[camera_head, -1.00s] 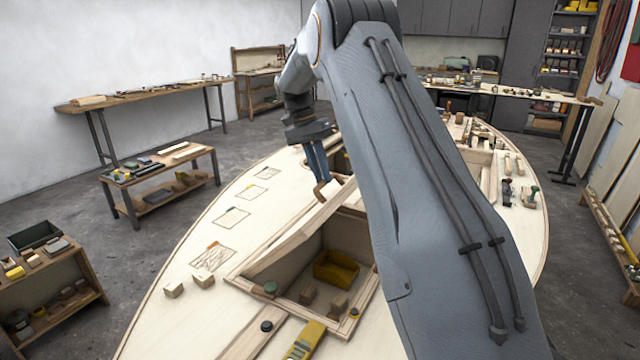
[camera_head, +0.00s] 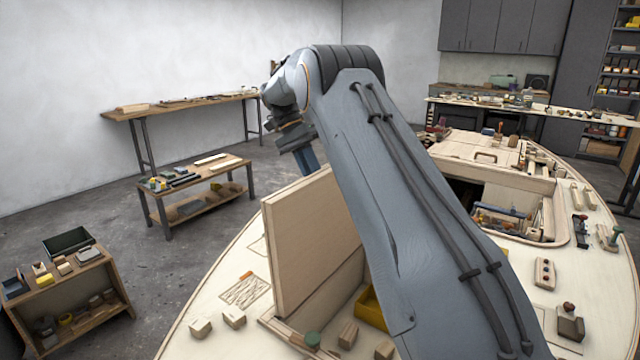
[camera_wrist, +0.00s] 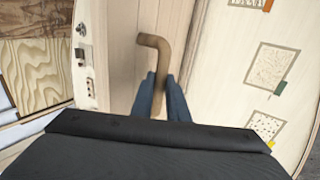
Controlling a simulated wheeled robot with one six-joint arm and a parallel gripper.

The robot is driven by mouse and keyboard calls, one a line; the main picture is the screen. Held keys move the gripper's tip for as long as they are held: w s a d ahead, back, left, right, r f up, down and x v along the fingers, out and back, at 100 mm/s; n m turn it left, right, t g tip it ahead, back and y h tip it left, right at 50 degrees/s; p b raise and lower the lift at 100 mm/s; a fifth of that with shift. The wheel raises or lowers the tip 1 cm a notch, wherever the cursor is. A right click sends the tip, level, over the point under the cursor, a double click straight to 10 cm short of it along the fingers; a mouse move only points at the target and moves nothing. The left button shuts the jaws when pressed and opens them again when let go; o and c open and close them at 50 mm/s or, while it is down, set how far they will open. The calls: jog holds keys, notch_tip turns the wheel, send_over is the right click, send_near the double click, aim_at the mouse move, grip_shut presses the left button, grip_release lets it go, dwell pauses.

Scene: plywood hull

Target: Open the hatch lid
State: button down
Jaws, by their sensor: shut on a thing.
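The hatch lid (camera_head: 312,245) is a pale wooden panel. It stands raised and steep, nearly upright, at the left side of its opening in the plywood deck. My gripper (camera_head: 307,160) is at the lid's top edge, on its far side. In the wrist view my gripper (camera_wrist: 161,88) has its blue fingers shut on a bent brown handle (camera_wrist: 152,42). The handle is on the pale wooden surface of the lid. In the head view the handle is hidden, and my arm covers the right part of the opening.
A yellow bin (camera_head: 370,308) and wooden blocks lie in the opening. A low bench (camera_head: 200,172) stands beyond the hull at left. A larger opening (camera_head: 505,208) lies to the right.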

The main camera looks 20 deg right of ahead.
jog(key=shift+w+a+f+g+b, duration=0.4)
jog(key=shift+w+a+f, duration=0.2)
jog(key=shift+w, duration=0.2)
jog(key=c, duration=1.7)
grip_release()
jog(key=shift+c, duration=0.2)
jog(key=shift+r+h, duration=0.1)
jog(key=shift+h, duration=0.2)
jog(key=shift+r, duration=0.15)
